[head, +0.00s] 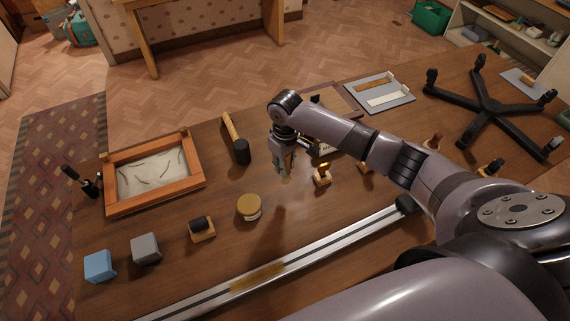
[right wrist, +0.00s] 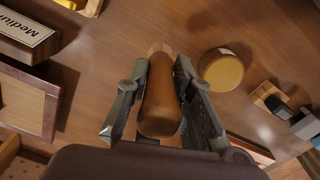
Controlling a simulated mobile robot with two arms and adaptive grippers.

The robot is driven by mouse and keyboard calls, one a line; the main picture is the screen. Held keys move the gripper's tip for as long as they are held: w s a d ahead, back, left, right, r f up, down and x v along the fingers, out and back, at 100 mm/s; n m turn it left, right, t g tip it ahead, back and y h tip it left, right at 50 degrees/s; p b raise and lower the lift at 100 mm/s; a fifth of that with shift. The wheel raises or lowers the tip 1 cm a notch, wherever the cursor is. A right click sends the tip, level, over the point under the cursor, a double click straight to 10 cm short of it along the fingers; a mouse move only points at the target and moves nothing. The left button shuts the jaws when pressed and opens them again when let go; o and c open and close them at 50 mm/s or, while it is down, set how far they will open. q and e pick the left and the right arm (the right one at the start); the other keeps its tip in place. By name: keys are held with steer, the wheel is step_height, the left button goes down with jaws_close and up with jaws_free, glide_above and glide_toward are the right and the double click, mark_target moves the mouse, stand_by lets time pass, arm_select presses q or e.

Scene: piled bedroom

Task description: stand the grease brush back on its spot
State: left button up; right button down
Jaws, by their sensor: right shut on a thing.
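My right gripper (head: 284,163) hangs over the middle of the workbench in the head view. In the right wrist view, the same gripper (right wrist: 160,72) is shut on the brown wooden handle of the grease brush (right wrist: 160,105), one finger on each side. The handle's rounded end faces the camera; the brush's far end is mostly hidden behind it. In the head view the brush is largely covered by the gripper. I cannot tell whether it touches the bench, nor which place is its spot. My left gripper is out of view.
A gold-lidded tin (head: 249,206) stands nearby, also in the right wrist view (right wrist: 220,70). A mallet (head: 237,142), a wood-framed tray (head: 112,200), small wooden-based pieces (head: 322,177) and a long metal rail (head: 300,257) surround the gripper. A star-shaped chair base (head: 490,102) lies right.

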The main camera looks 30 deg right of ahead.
mark_target(286, 180)
steer(key=shift+r+p, duration=0.2)
steer(key=shift+p, duration=0.1)
step_height(286, 180, down, 6)
steer(key=b, duration=0.3)
steer(key=shift+r, duration=0.25)
steer(key=shift+f+b, duration=0.3)
steer(key=shift+f, duration=0.15)
steer(key=shift+r+p, duration=0.1)
steer(key=shift+p, duration=0.3)
steer(key=shift+f+b, duration=0.5)
steer(key=shift+f, duration=0.55)
steer(key=c, duration=1.3)
jaws_free()
